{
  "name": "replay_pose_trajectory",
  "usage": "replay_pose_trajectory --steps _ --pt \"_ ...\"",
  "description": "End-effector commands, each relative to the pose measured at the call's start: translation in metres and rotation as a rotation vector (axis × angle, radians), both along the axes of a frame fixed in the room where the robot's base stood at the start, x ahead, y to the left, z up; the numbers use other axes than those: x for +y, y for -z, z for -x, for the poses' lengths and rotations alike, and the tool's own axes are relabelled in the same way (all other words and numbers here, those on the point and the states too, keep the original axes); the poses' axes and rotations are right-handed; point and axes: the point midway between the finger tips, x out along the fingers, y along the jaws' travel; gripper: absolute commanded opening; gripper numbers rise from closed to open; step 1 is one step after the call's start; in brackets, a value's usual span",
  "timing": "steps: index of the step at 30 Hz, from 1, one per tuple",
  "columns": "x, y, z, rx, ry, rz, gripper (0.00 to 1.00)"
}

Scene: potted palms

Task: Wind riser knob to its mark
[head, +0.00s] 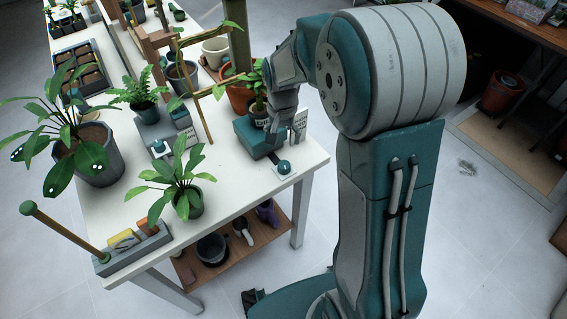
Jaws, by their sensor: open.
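A teal riser block (248,138) stands near the right corner of the white table, with a small labelled potted plant (257,106) on it. A round teal knob (284,167) sits on a pale plate in front of the block, near the table edge. A similar teal knob (158,146) shows by a grey block farther left. My gripper (277,128) points down beside the small pot, above and behind the nearer knob, and appears apart from that knob. It is open; its fingertips are small and partly hidden.
A white card (300,125) stands right of my gripper. A terracotta pot (237,96) is behind the riser. A leafy plant in a green pot (188,205) and a large grey pot (98,160) stand left.

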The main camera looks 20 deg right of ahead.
Motion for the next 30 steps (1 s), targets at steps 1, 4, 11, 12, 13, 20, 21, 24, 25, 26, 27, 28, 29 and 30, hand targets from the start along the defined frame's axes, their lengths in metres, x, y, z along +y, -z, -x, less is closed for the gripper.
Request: replay_pose_trajectory --steps 1,4,11,12,13,20,21,24,25,26,27,28,29,30 --pt "0.0 0.0003 -0.0002 0.002 -0.094 -0.002 0.87" --pt "0.0001 0.0005 -0.0005 0.006 -0.305 -0.008 0.87" --pt "0.0 0.0014 -0.0011 0.014 -0.791 -0.023 0.87" --pt "0.0 0.0016 -0.0012 0.015 -0.874 -0.025 0.87" --pt "0.0 0.0017 -0.0012 0.016 -0.937 -0.027 0.87" --pt "0.0 0.003 -0.0018 0.023 -1.422 -0.046 0.87" --pt "-0.0001 0.0032 -0.0019 0.024 -1.506 -0.05 0.87" --pt "0.0 0.0038 -0.0023 0.027 -1.717 -0.06 0.87" --pt "0.0 0.0039 -0.0023 0.027 -1.779 -0.063 0.87" --pt "-0.0001 0.0041 -0.0024 0.028 -1.84 -0.065 0.87" --pt "0.0 0.0042 -0.0025 0.029 -1.918 -0.069 0.87" --pt "-0.0001 0.0043 -0.0026 0.029 -1.97 -0.071 0.87" --pt "-0.0001 0.0044 -0.0026 0.029 -2.019 -0.073 0.87" --pt "-0.0001 0.0045 -0.0027 0.03 -2.076 -0.076 0.87"
